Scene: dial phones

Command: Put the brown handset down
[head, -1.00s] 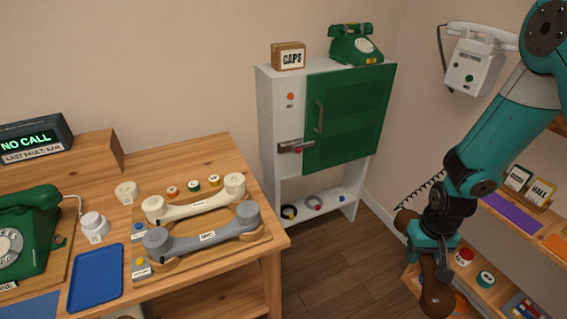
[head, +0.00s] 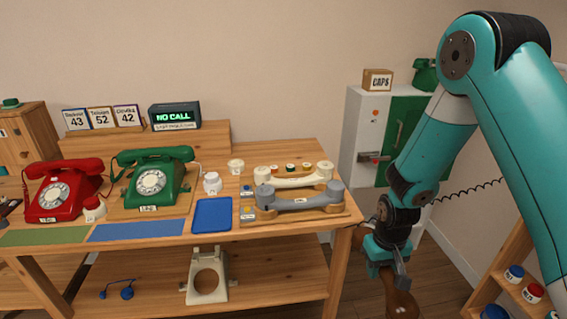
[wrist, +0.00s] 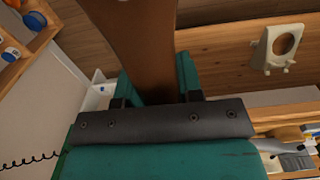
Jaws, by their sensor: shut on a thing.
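The brown handset (head: 402,298) is held in my gripper (head: 388,262), to the right of the table and in front of its right end. In the wrist view the brown handset (wrist: 130,40) stretches away between the teal fingers, and my gripper (wrist: 150,90) is shut on it. Its lower part runs off the bottom of the head view. A curly black cord (head: 440,188) stretches to the right behind my arm. No brown phone base shows clearly in the views.
The wooden table (head: 270,245) holds a red phone (head: 62,190), a green phone (head: 152,183), a blue tray (head: 212,215), and a cream handset (head: 292,178) and grey handset (head: 300,200) on a rack. A white cabinet (head: 362,130) stands behind. A shelf with jars (head: 532,293) is at right.

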